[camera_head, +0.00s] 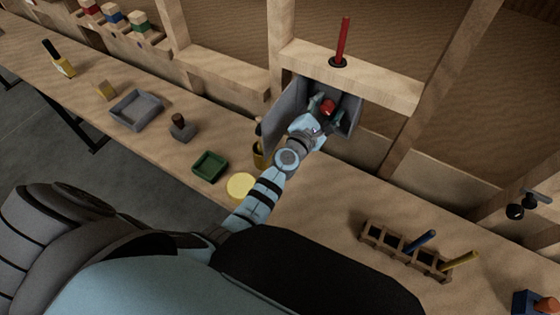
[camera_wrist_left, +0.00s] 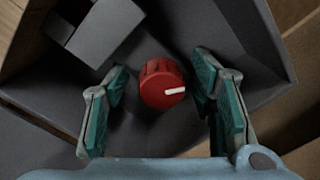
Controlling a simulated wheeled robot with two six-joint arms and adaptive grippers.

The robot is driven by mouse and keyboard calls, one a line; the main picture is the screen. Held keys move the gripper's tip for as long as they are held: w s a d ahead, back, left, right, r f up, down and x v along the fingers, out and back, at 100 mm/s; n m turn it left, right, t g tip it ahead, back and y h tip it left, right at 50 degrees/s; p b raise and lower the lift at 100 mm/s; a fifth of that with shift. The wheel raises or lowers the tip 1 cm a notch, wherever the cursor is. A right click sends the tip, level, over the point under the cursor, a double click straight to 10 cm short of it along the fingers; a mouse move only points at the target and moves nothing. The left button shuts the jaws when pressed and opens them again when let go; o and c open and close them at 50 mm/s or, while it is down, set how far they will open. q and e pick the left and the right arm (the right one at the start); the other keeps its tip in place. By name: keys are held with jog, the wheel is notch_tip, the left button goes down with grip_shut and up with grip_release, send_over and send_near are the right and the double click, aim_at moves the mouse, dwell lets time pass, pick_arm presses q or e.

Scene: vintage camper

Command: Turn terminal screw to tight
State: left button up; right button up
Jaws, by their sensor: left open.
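The terminal screw appears as a red ribbed knob with a white mark (camera_wrist_left: 162,84), set inside a grey box. In the wrist view the white mark points to the right. The knob also shows in the head view (camera_head: 327,106), partly hidden by my gripper. My left gripper (camera_wrist_left: 162,112) is open, with one green-padded finger on each side of the knob and visible gaps between. In the head view my left gripper (camera_head: 325,108) reaches into the grey box (camera_head: 282,120), whose door stands open at the left. My right gripper is not in view.
A red rod (camera_head: 342,42) stands on the wooden beam above the box. On the bench are a green tray (camera_head: 210,166), a yellow disc (camera_head: 241,186), a grey tray (camera_head: 136,110) and a wooden rack (camera_head: 405,250) with tools. A grey block (camera_wrist_left: 105,30) is beside the knob.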

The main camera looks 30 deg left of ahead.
pick_arm(q)
jog(key=n, duration=0.4)
jog(key=shift+a+f, duration=0.1)
jog(key=n, duration=0.4)
jog(key=shift+b, duration=0.3)
jog(key=n, duration=0.1)
jog(key=s+n, duration=0.1)
jog(key=shift+a+n+p, duration=0.1)
jog(key=shift+n+p, duration=0.2)
jog(key=shift+n, duration=0.1)
jog(key=s+a+p, duration=0.1)
jog(key=s, duration=1.2)
jog(key=s+d+r+m+g+h, duration=0.1)
jog(key=s+d+m+g+h, duration=0.4)
jog(key=m, duration=1.1)
jog(key=s+f+m+g, duration=0.2)
jog(key=s+f+m, duration=0.1)
jog(key=s+m, duration=0.1)
jog(key=s+a+f+m+g+y, duration=0.1)
jog(key=s+f+m+g, duration=0.1)
jog(key=m, duration=0.5)
jog(key=s+a+f+m+g, duration=0.1)
jog(key=s+f+m+g, duration=0.1)
jog(key=s+f+m, duration=0.3)
jog(key=shift+s+a+m+y, duration=0.15)
jog(key=shift+s+m+y, duration=0.15)
jog(key=shift+s+y, duration=0.15)
jog(key=shift+s+a+f, duration=0.15)
jog(key=shift+s+a, duration=0.15)
